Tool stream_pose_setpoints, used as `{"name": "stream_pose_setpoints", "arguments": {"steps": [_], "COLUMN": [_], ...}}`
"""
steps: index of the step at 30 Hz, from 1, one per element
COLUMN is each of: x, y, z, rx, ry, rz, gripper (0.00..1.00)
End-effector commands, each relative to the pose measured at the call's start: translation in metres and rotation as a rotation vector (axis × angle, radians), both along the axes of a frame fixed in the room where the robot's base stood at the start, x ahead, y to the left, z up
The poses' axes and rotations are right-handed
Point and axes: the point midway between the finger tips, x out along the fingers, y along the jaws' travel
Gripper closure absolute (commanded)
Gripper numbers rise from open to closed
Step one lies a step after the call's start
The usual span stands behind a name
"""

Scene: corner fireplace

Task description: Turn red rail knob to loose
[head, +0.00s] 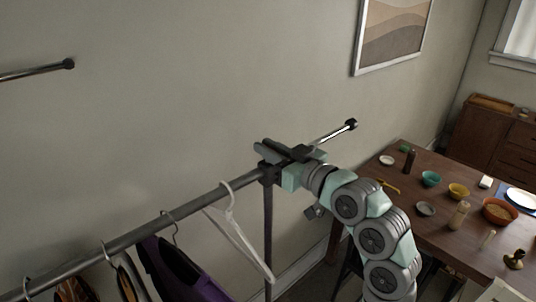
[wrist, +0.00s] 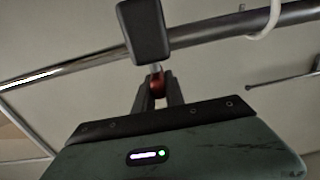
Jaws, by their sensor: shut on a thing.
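The red rail knob (wrist: 157,82) shows in the wrist view, just below the black clamp block (wrist: 145,30) on the rail. My gripper (wrist: 157,95) has its two dark fingers on either side of the knob and is shut on it. The metal clothes rail (wrist: 215,33) crosses behind the block. In the head view my gripper (head: 274,158) is at the right end of the rail (head: 130,240), by the black clamp (head: 268,174) on top of the dark post (head: 268,225). The knob is hidden in the head view.
A white hanger (head: 235,225) hangs close left of the post. A purple garment (head: 180,270) and other clothes hang farther left. A wooden table (head: 410,180) with bowls stands at right.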

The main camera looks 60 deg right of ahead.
Motion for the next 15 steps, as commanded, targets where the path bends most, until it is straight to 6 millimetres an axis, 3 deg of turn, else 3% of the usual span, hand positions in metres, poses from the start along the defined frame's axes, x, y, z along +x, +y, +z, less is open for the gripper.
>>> {"name": "stream_pose_setpoints", "arguments": {"steps": [5, 6, 13, 15], "x": [-0.0002, -0.0002, 0.0, 0.0001], "y": [-0.0011, -0.001, -0.0004, -0.0004], "z": [-0.0023, -0.0024, -0.001, -0.0008], "rx": [0.004, 0.004, 0.002, 0.002], "ry": [0.005, 0.005, 0.002, 0.001], "rz": [-0.003, -0.002, -0.002, -0.002], "gripper": [1.0, 0.83, 0.64, 0.64]}}
